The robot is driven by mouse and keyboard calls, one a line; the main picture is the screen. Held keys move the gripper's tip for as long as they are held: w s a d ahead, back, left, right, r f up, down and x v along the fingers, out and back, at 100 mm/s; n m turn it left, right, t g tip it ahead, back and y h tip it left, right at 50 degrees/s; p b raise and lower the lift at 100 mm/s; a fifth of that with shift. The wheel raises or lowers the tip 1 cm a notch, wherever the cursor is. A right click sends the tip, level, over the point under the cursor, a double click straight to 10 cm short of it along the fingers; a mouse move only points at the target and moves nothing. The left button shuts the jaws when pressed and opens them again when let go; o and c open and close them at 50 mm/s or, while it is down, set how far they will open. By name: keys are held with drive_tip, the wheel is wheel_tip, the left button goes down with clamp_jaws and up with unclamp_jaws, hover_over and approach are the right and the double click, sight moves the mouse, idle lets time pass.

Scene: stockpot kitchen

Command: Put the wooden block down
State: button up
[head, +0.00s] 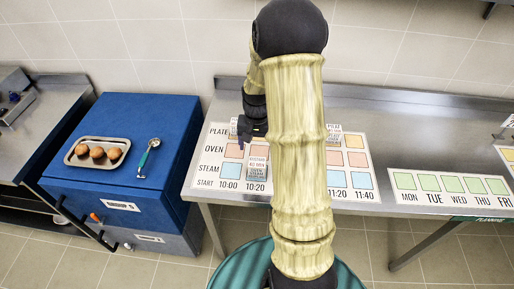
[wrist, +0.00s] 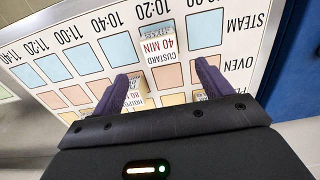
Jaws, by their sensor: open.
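A pale wooden block (wrist: 165,62) with a label reading CUSTARD 40 MIN stands on the printed schedule board, at the 10:20 column. It also shows in the head view (head: 258,162), just below and right of my gripper. A second labelled block (wrist: 136,98), its text partly readable as HOTPOT, is beside the left finger and partly hidden. My gripper (wrist: 163,78) is open, its two purple fingers spread over the board. In the head view my gripper (head: 250,134) is small and dark, partly behind my arm. I see no block gripped; contact with the fingers is unclear.
The board (head: 206,170) lies on a steel counter (head: 372,180), with another block (head: 333,136) right of my arm. A weekday board (head: 450,188) lies further right. A blue cabinet (head: 120,120) at left carries a tray (head: 82,161) of round brown items and a scoop (head: 148,158).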

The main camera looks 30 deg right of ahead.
idle(0.4)
drive_tip(key=s+a+r+n+t, duration=0.2)
drive_tip(key=s+a+r+n, duration=0.4)
drive_tip(key=s+a, duration=0.6)
wheel_tip(320, 180, up, 2)
drive_tip(key=shift+s+a+r+n+t, duration=0.2)
drive_tip(key=shift+a+n+t, duration=0.15)
drive_tip(key=shift+a, duration=0.4)
